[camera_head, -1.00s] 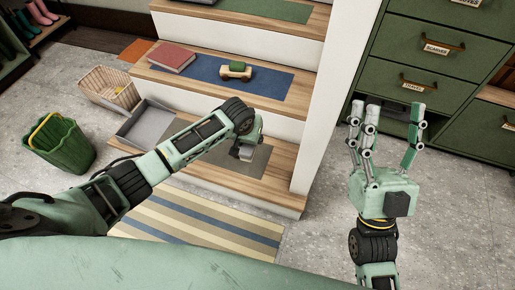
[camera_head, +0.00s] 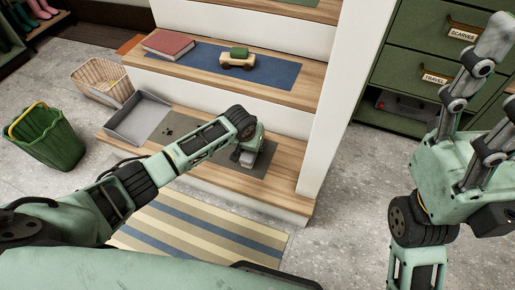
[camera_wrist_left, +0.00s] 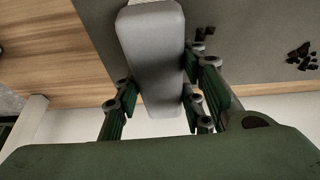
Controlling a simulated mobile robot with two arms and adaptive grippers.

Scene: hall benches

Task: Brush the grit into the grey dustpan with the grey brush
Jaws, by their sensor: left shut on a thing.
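My left gripper (camera_head: 250,145) is shut on the grey brush (camera_head: 246,158), low over the right part of the grey mat on the bottom step. In the left wrist view, the brush (camera_wrist_left: 152,50) sits between the fingers (camera_wrist_left: 160,98). The dark grit (camera_head: 168,132) lies on the mat to the left of the brush. In the wrist view, a grit pile (camera_wrist_left: 302,57) and a few crumbs (camera_wrist_left: 204,34) lie apart from the brush. The grey dustpan (camera_head: 138,118) stands at the mat's left end. My right gripper (camera_head: 478,75) is raised, empty and open, partly cut off.
A green bin (camera_head: 50,140) and a wicker basket (camera_head: 98,78) stand left of the steps. The step above holds a red book (camera_head: 168,43) and a toy car (camera_head: 238,58). A white post (camera_head: 338,100) borders the steps on the right. A striped rug (camera_head: 200,225) lies in front.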

